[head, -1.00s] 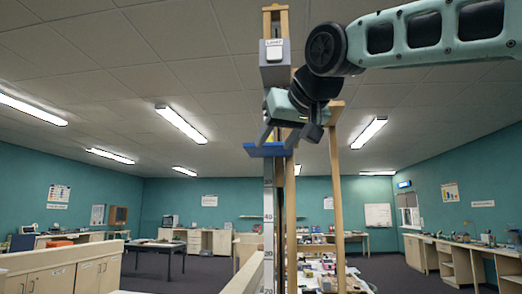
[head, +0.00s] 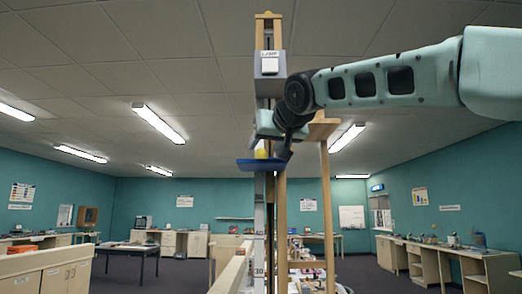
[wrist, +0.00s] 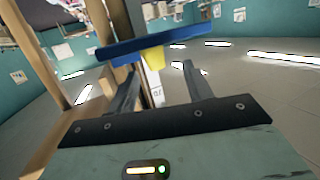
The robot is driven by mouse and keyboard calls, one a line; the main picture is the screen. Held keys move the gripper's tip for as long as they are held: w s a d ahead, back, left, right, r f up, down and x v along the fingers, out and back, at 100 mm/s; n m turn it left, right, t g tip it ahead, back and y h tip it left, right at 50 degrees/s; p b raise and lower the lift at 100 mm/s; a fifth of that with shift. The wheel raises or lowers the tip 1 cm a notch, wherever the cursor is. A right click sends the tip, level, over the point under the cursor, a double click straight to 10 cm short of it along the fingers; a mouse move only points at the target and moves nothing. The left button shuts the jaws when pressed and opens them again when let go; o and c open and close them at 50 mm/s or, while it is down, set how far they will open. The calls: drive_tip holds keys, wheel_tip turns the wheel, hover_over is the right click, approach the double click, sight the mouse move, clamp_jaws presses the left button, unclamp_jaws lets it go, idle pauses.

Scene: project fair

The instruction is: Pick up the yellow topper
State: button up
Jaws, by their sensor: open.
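The yellow topper (head: 261,153) stands on a small blue tray (head: 250,163) on the tall post. My gripper (head: 276,148) is beside it, just to its right in the head view; its fingertips are partly hidden there. In the wrist view, which is turned over so that the ceiling is low, the topper (wrist: 153,59) shows against the blue tray (wrist: 142,45). My gripper (wrist: 160,83) is open and empty there, fingers spread to either side of the topper's line. The topper looks slightly beyond the fingertips; contact cannot be told.
A grey box labelled LAMP (head: 269,65) sits on the post above the tray. Wooden uprights (head: 328,215) stand close to the right of the post. A dark table (head: 127,248) and counters (head: 440,255) stand farther back, with open floor around them.

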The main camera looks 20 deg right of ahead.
sight(263, 150)
drive_tip(key=p+x, duration=0.2)
drive_tip(key=x, duration=0.1)
drive_tip(key=p+x, duration=0.1)
drive_tip(key=x, duration=0.1)
drive_tip(key=shift+d+r, duration=0.25)
drive_tip(key=shift+d, duration=0.15)
drive_tip(key=shift+w+f+p, duration=0.25)
drive_tip(key=shift+w+p, duration=0.15)
drive_tip(key=shift+w, duration=0.15)
drive_tip(key=c, duration=1)
